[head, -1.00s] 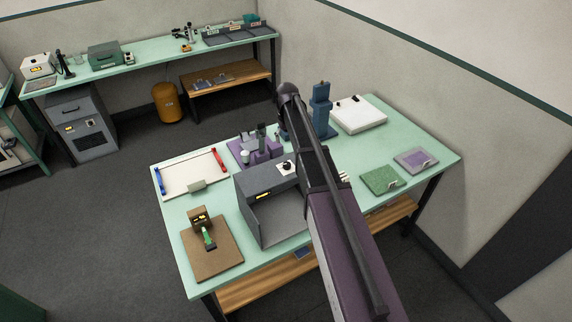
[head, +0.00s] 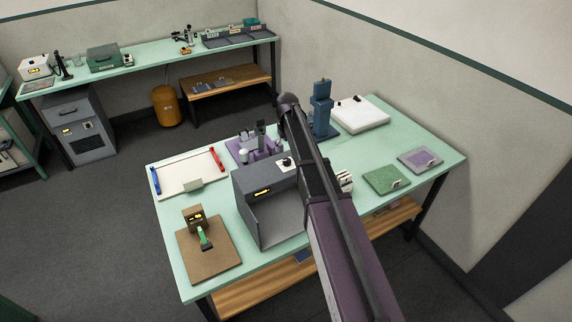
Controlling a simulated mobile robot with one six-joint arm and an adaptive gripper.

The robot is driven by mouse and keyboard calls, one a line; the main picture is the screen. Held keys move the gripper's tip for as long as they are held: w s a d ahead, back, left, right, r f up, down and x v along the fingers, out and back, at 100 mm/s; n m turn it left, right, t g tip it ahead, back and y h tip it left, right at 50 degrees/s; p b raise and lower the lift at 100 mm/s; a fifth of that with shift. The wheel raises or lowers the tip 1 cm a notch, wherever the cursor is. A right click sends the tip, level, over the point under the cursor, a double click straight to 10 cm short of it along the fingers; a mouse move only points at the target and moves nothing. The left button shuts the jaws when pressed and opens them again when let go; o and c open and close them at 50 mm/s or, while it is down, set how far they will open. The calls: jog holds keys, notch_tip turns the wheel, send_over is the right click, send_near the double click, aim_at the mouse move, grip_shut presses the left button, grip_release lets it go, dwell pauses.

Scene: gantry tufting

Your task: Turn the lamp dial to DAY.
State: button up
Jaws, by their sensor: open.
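The lamp dial (head: 287,163) is a small black knob on a white disc, on top of a grey open-fronted box (head: 244,187) near the middle of the green table. A small lit amber display (head: 262,192) is on the box's front edge. The dial's markings are too small to read, so I cannot tell its setting. My arm crosses the view just right of the dial and covers the box's right side. My gripper is not visible; no fingers show at the dial.
A purple fixture (head: 241,153) with upright parts stands behind the box. A white tray (head: 178,190) and a brown board (head: 205,265) with a green-handled lever lie left. A blue stand (head: 322,105) is behind my arm.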

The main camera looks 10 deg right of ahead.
aim_at(287, 160)
jog(key=shift+f+b, duration=2.8)
jog(key=shift+f, duration=0.3)
grip_shut()
jog(key=shift+a, duration=0.25)
jog(key=shift+d, duration=0.2)
